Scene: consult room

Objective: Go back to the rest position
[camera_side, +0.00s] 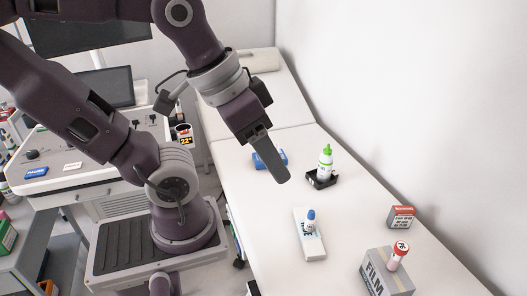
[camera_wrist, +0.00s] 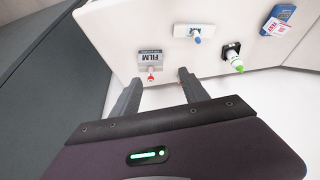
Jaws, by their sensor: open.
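My gripper (camera_side: 272,168) hangs above the white couch (camera_side: 245,195), its fingers pointing down and to the right in the side view. In the wrist view its two fingers (camera_wrist: 160,82) stand apart with nothing between them. It is clear of the objects on the couch. In the side view one finger largely hides the other.
A wall borders the right.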

